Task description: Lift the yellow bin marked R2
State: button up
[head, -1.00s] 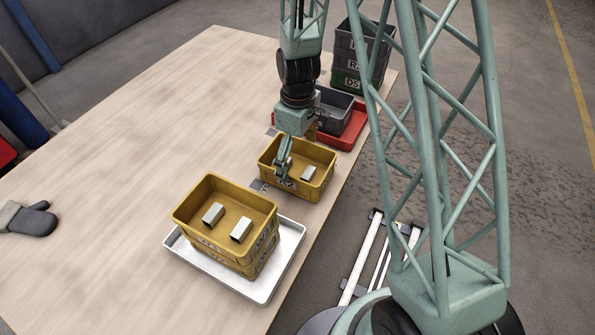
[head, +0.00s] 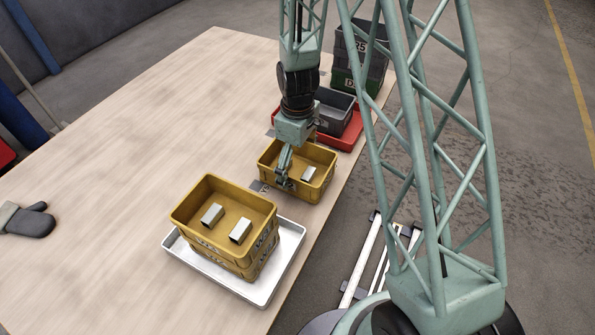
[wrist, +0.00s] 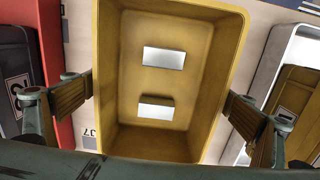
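A yellow bin (head: 325,180) stands on the table in the middle of the head view, with a bracket (head: 308,174) showing inside. Its front marking is mostly covered by my gripper finger, so I cannot read R2 now. In the wrist view the bin (wrist: 185,28) lies below, holding two brackets (wrist: 163,58). My gripper (wrist: 160,97) has its fingers spread wide, one beside each of two opposite bin walls. The pads are very close to the walls; I cannot tell whether they touch. In the head view one finger stands at the near wall and the other is mostly hidden.
A white tray (head: 290,262) with stacked yellow bins (head: 222,235) stands nearer. A red tray (head: 350,138) with a grey bin (head: 335,112) lies behind, beside stacked dark bins (head: 360,60). A dark glove (head: 30,220) lies left.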

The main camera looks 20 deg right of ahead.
aim_at(298, 174)
jog(key=c, duration=0.7)
jog(key=shift+o, duration=0.2)
jog(key=shift+r, duration=0.1)
jog(key=shift+r+p, duration=0.65)
jog(key=shift+r, duration=1.1)
jog(key=s+d+b, duration=0.2)
jog(key=s+d, duration=0.1)
jog(key=s, duration=0.4)
jog(key=s+d+r+b, duration=0.1)
jog(key=s+d+b, duration=0.1)
jog(key=s, duration=0.5)
jog(key=shift+s+d+b, duration=0.35)
jog(key=shift+d+b, duration=0.05)
jog(key=shift+b, duration=0.15)
jog(key=shift+r, duration=0.15)
